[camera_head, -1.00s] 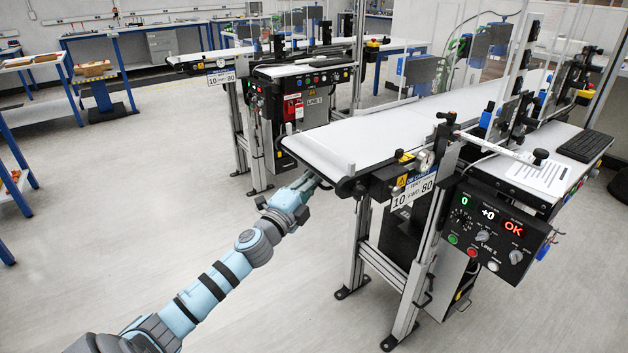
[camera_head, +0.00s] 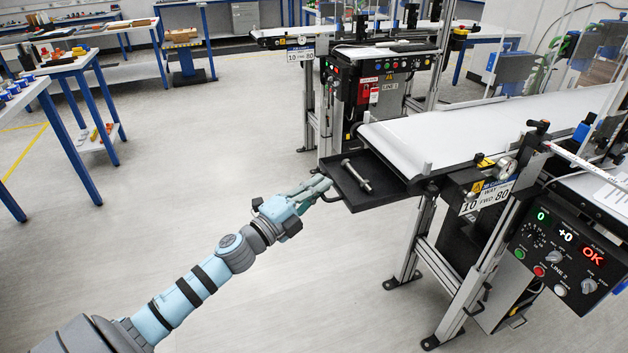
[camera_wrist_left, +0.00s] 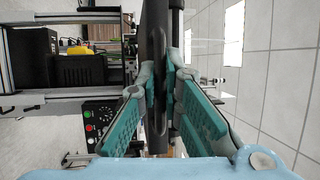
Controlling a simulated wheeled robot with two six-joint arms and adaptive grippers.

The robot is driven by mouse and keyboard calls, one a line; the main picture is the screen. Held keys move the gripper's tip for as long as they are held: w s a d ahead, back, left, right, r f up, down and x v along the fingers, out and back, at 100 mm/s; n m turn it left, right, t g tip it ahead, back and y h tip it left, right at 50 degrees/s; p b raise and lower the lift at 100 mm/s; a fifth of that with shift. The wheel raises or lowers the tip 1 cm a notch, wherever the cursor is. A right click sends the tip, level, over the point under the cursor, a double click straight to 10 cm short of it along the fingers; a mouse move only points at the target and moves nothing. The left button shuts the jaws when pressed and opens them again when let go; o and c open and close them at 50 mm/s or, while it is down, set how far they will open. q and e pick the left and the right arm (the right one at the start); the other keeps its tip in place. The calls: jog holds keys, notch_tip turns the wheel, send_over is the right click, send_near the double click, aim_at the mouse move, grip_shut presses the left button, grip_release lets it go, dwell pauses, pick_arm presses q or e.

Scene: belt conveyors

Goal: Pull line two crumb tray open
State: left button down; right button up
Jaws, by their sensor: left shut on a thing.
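The line two crumb tray (camera_head: 385,190) is a dark shallow tray sticking out from under the end of the white belt of the line 2 conveyor (camera_head: 470,130). A metal bolt-like piece (camera_head: 356,175) lies in it. My left gripper (camera_head: 326,188) is at the tray's outer front edge, shut on its dark handle (camera_head: 331,197). In the left wrist view the teal fingers (camera_wrist_left: 161,95) press on both sides of the dark handle bar (camera_wrist_left: 155,60). My right gripper is in no view.
The line 2 control panel (camera_head: 568,250) and the conveyor's metal legs (camera_head: 475,270) stand to the right. The line 1 conveyor (camera_head: 385,75) is behind. A blue-legged table (camera_head: 85,85) stands far left. The floor left of the tray is open.

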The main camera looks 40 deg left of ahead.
pick_arm(q)
jog(key=shift+s+a, duration=0.3)
jog(key=shift+s, duration=0.2)
jog(key=c, duration=2)
grip_release()
